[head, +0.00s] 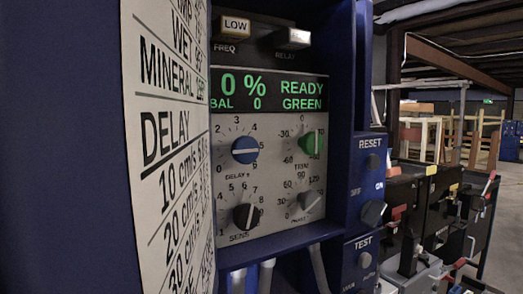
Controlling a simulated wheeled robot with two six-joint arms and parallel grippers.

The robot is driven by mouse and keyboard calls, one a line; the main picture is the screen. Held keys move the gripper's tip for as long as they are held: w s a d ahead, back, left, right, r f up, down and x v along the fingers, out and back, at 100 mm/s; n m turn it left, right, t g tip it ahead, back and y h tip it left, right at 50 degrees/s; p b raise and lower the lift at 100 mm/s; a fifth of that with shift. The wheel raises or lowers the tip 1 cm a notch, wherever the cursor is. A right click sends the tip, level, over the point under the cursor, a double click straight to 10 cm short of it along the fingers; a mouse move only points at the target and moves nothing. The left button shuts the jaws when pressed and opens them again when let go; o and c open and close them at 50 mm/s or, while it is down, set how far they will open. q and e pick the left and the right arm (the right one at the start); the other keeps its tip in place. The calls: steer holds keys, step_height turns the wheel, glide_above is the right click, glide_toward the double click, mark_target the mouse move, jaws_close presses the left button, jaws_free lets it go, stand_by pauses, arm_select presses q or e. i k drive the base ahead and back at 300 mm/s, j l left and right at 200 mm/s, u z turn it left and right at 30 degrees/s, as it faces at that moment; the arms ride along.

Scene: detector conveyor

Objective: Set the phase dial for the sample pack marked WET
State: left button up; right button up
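The phase dial (311,203) is a grey knob at the lower right of the control panel, ringed by numbers such as 30, 60, 90 and 120. Its pointer is too small to read surely. A white chart (165,110) at the left shows the row words WET and MINERAL and a DELAY list; its values are cut off or steeply angled. The display (268,92) reads 0 %, BAL 0 and READY GREEN. No sample pack marked WET can be made out. Neither of my grippers is in view.
Beside the phase dial are a blue delay dial (245,150), a green dial (312,144) and a black dial (246,216). RESET (370,164) and TEST (363,262) boxes stand right of the panel. The dark blue housing wall juts out at left.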

mark_target(309, 201)
steer(key=l+u, duration=0.85)
steer(key=u, duration=0.15)
steer(key=k+l+u, duration=0.1)
steer(key=l+u, duration=0.4)
